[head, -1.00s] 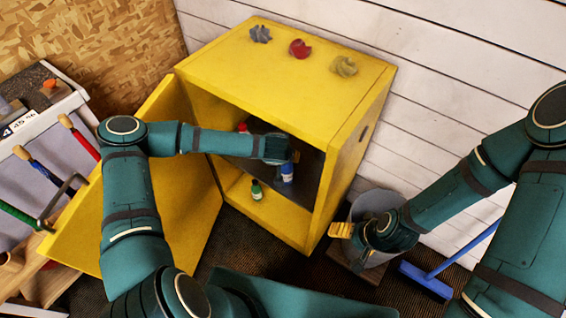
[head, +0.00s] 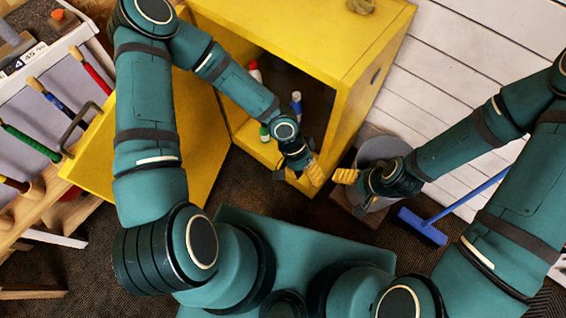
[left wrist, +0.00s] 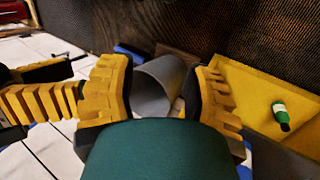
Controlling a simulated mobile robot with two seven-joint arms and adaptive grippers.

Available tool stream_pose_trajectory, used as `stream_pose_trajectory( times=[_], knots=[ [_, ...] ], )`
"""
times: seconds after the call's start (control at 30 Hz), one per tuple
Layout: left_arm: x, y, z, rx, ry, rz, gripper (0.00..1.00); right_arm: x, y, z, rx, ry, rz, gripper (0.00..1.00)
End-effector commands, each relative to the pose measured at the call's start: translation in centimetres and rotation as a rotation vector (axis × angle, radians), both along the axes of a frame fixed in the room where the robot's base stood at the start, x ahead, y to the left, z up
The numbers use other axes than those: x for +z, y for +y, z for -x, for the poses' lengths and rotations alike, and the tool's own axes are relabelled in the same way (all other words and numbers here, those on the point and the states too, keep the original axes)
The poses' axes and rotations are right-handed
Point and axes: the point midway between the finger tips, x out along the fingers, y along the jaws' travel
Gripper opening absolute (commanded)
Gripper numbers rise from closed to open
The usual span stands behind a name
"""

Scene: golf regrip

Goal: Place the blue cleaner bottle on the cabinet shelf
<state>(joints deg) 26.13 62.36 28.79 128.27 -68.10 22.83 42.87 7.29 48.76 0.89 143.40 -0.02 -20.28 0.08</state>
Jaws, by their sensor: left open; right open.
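The blue cleaner bottle (head: 296,104) stands upright inside the yellow cabinet (head: 340,100), on its dark middle shelf (head: 312,90). Its lower part is partly hidden in the head view by my left arm. My left gripper (head: 314,174) is open and empty, outside the cabinet just before its lower front edge, apart from the bottle. Its spread yellow fingers also show in the left wrist view (left wrist: 160,75), with nothing held between them. My right gripper (head: 346,177) is open and empty, close to the right of the left one.
A red bottle (head: 254,73) and a green bottle (head: 264,131) are also in the cabinet, the green one on its floor. The cabinet door (head: 190,130) hangs open at left. A grey bin (head: 382,150) and a blue broom (head: 425,226) stand at right.

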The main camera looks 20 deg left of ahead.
Motion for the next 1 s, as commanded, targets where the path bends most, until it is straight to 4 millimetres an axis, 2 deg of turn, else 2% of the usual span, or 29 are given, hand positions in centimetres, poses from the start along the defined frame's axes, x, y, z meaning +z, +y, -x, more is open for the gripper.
stream_pose_trajectory(
  times=[0.03,0.1,0.2,0.4,0.6,0.73,1.0],
  knots=[
    [0.4,-0.2,1.2,0.021,0.031,0.022,0.50,0.0,0.0,0.0,0.000,0.000,0.000,0.85],
    [0.9,-0.4,2.2,0.075,0.057,0.052,0.50,0.0,0.0,0.0,0.000,0.000,0.000,0.85],
    [1.3,-0.1,2.6,0.177,0.055,0.065,0.50,0.0,0.0,0.0,0.000,0.000,0.000,0.85],
    [1.3,2.9,1.2,0.397,-0.060,-0.009,0.50,0.0,0.0,0.0,0.000,0.000,0.000,0.85],
    [1.3,6.3,-0.1,0.520,-0.168,-0.113,0.50,0.0,0.0,0.0,0.000,0.000,0.000,0.85],
    [1.3,7.1,-0.2,0.541,-0.189,-0.138,0.50,0.0,0.0,0.0,0.000,0.000,0.000,0.85],
    [1.3,7.0,-0.2,0.542,-0.188,-0.138,0.50,0.0,0.0,0.0,0.000,0.000,0.000,0.85]
  ],
)
